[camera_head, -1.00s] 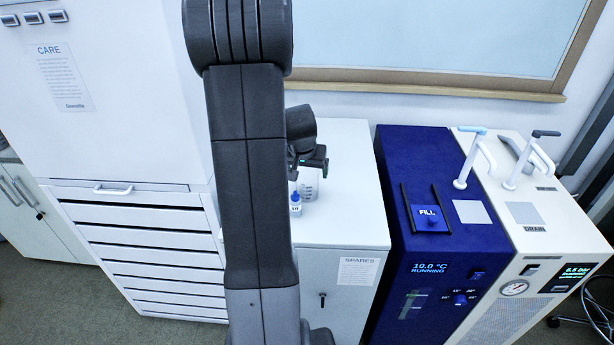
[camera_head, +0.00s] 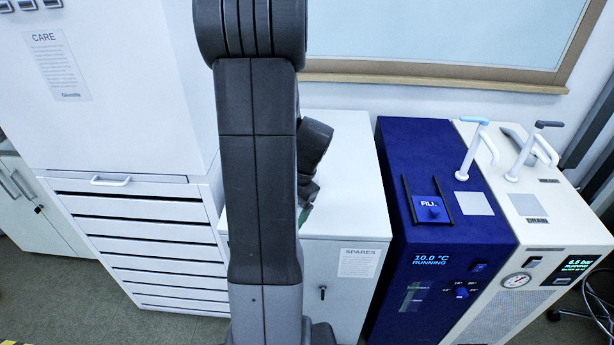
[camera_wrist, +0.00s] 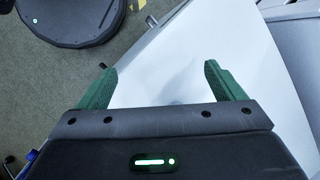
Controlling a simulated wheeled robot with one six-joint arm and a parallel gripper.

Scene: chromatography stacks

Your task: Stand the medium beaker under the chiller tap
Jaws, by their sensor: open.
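The medium beaker cannot be made out in either view now; my arm covers part of the spares cabinet's top in the head view. The blue chiller (camera_head: 408,170) stands right of that cabinet, its display reading 10.0 °C. Its tap (camera_head: 464,160) has a light blue lever and rises over a pale square pad (camera_head: 475,203). My gripper (camera_head: 304,213) is mostly hidden behind my arm, low near the cabinet top's front left. In the wrist view my gripper (camera_wrist: 161,78) is open, with green fingers wide apart and nothing between them but white surface.
The spares cabinet's white top (camera_head: 355,200) looks bare where it shows. A cream unit (camera_head: 560,215) with a dark-levered tap (camera_head: 528,155) and a drain pad stands right of the chiller. A FILL plate (camera_head: 430,208) lies on the chiller. A drawer cabinet (camera_head: 150,240) is at left.

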